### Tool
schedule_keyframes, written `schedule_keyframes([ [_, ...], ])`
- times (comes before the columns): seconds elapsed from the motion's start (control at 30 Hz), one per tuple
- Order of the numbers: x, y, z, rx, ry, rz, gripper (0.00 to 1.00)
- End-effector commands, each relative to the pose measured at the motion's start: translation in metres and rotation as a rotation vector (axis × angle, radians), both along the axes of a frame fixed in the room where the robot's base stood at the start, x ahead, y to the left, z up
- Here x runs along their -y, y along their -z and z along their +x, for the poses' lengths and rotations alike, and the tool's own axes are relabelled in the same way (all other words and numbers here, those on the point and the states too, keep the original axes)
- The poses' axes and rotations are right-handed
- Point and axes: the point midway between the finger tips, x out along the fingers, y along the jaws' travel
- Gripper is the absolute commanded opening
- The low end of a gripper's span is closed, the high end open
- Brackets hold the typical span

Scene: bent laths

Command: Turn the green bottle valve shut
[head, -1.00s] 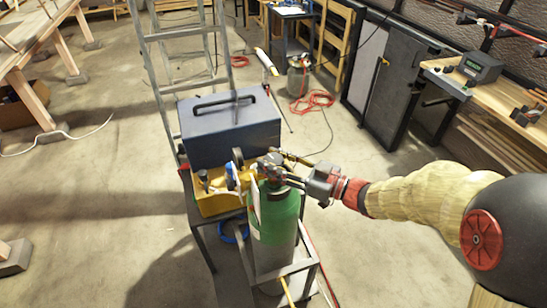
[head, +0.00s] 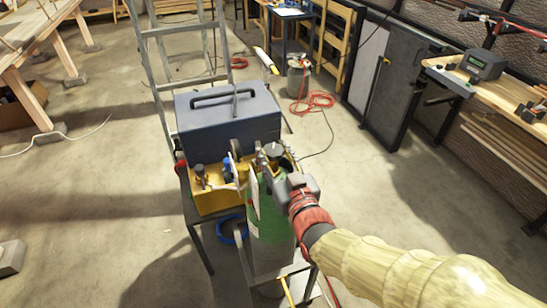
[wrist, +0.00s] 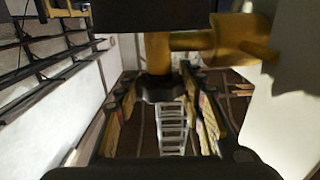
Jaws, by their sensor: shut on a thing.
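The green bottle (head: 268,222) stands upright in a metal frame in the head view, partly hidden by my gripper and a pale tag. My gripper (head: 271,170) is at its top, reaching in from the lower right. The valve is mostly hidden there. In the wrist view, a dark knob (wrist: 165,90) on a brass valve body (wrist: 158,52) sits between the yellow-padded fingers of my gripper (wrist: 162,85). The gripper is shut on this knob. The exact contact on each side is hard to see.
A grey-blue toolbox (head: 228,128) stands behind the bottle, with a yellow case (head: 212,203) beside it. A ladder (head: 158,60) rises behind. A dark cabinet (head: 397,95) and workbench (head: 500,95) line the right. Floor on the left is mostly clear.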

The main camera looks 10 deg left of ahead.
Motion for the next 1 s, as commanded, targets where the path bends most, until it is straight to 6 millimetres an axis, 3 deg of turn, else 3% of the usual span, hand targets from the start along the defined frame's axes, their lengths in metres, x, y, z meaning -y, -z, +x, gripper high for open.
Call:
schedule_keyframes([
  [0.4, -0.001, 0.0008, -0.0003, 0.0, 0.126, 0.0, 0.14],
  [0.97, 0.0001, -0.0011, 0.0006, 0.002, 0.148, 0.0, 0.14],
  [1.0, 0.0001, -0.0011, 0.0006, 0.002, 0.147, 0.0, 0.4],
])
